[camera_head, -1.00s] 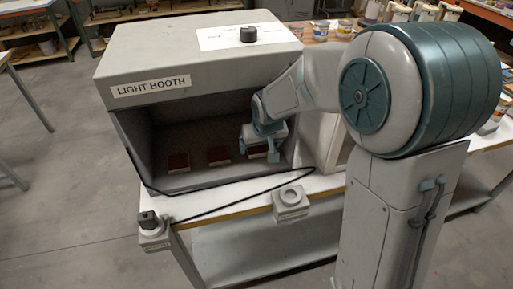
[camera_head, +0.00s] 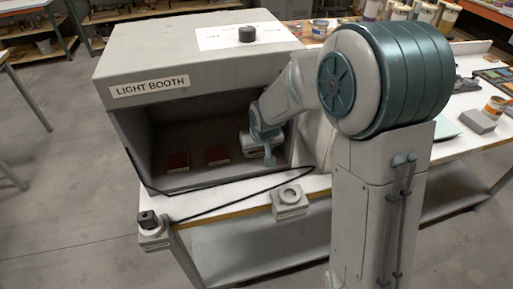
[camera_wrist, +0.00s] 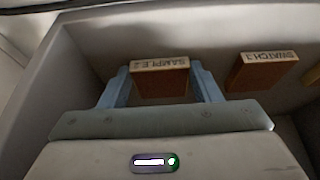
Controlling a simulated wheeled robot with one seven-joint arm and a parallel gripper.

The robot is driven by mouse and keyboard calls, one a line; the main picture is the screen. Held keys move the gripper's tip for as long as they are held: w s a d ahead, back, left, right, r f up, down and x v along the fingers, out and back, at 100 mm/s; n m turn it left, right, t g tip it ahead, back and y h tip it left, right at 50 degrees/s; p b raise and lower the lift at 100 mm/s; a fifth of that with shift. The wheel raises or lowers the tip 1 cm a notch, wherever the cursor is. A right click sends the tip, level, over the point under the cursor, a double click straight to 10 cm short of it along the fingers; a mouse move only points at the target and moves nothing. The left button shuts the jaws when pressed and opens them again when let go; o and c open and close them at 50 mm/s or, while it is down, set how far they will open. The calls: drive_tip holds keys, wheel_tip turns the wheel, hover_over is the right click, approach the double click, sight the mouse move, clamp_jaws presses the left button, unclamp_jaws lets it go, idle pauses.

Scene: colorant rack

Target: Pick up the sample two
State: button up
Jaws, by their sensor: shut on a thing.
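Sample two (camera_wrist: 160,82) is a reddish-brown block with a pale edge lettered "SAMPLE 2". In the wrist view it sits between the two blue fingers of my gripper (camera_wrist: 160,72), which are shut on its sides. In the head view my gripper (camera_head: 262,154) is inside the light booth (camera_head: 200,60), at the right part of its opening. The block is not clearly seen in the head view, where the gripper covers it.
A similar block marked "SWATCH 1" (camera_wrist: 260,72) is close to the right of the sample in the wrist view. Two red blocks stand on the booth floor left of my gripper: a left one (camera_head: 177,162) and a middle one (camera_head: 217,155). A black cable (camera_head: 235,202) runs along the table front.

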drive_tip(key=shift+r, duration=0.5)
drive_tip(key=shift+s+r+b, duration=0.1)
drive_tip(key=shift+s+b, duration=0.15)
drive_tip(key=shift+b, duration=0.15)
drive_tip(key=s+d, duration=0.1)
drive_tip(key=s, duration=0.3)
drive_tip(key=s+d+b, duration=0.1)
drive_tip(key=s, duration=0.3)
drive_tip(key=s+d+b, duration=0.1)
drive_tip(key=s, duration=0.3)
drive_tip(key=shift+d+r, duration=0.3)
wheel_tip(320, 180, up, 13)
drive_tip(key=shift+s+r, duration=0.1)
